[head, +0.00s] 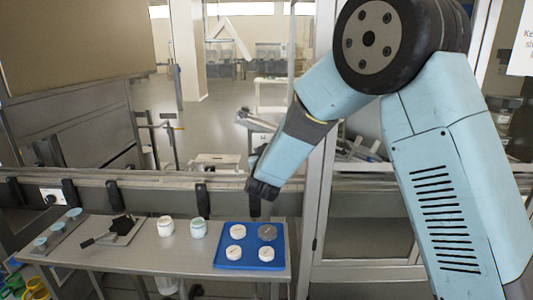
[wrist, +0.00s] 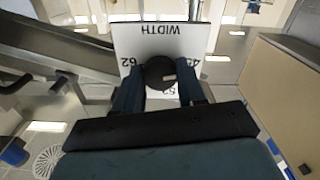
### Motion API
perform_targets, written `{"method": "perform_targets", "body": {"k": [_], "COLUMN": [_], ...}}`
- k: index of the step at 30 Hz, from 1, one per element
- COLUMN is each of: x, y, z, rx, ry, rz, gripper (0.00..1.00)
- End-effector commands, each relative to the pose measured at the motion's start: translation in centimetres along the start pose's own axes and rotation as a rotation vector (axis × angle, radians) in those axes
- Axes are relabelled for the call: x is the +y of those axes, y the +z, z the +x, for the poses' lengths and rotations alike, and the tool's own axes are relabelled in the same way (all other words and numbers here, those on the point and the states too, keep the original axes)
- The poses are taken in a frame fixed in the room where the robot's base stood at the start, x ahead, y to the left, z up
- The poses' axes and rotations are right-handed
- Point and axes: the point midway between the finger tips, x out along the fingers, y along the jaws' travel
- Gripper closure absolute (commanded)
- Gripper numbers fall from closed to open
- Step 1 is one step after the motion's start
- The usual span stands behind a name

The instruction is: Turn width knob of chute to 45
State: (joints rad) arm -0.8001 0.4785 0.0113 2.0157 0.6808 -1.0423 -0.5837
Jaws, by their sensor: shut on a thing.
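In the wrist view a white dial plate (wrist: 190,42) carries the word WIDTH, which reads upside down. Numbers stand around it: 62 at the left, what looks like 45 at the right, partly hidden, and 52 below, partly covered. The round black width knob (wrist: 160,70) sits at its middle, with a small light mark on its lower right side. My gripper (wrist: 160,90) has one dark finger on each side of the knob and is shut on it.
A metal table stands at the front left. It holds a blue tray (head: 250,264) with several round white and grey lids, two small jars (head: 198,228) and a dark tool on a plate (head: 121,225). A long rail (head: 150,181) runs behind the table. A tan panel (head: 80,40) stands upper left.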

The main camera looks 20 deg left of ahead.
Motion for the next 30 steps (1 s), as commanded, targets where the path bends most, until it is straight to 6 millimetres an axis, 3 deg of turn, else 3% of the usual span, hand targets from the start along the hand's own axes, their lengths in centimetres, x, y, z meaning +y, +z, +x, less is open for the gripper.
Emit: {"method": "perform_targets", "body": {"k": [16, 17, 24, 30], "x": [-0.02, -0.02, 0.0, 0.01], "y": [0.31, 0.3, 0.11, 0.04], "z": [-0.03, -0.03, 0.0, 0.0], "rx": [-0.006, -0.006, -0.002, -0.001], "ry": [-0.002, -0.002, -0.001, 0.0], "rz": [-0.025, -0.025, -0.023, -0.023], "gripper": [0.91, 0.58, 0.35, 0.35]}}
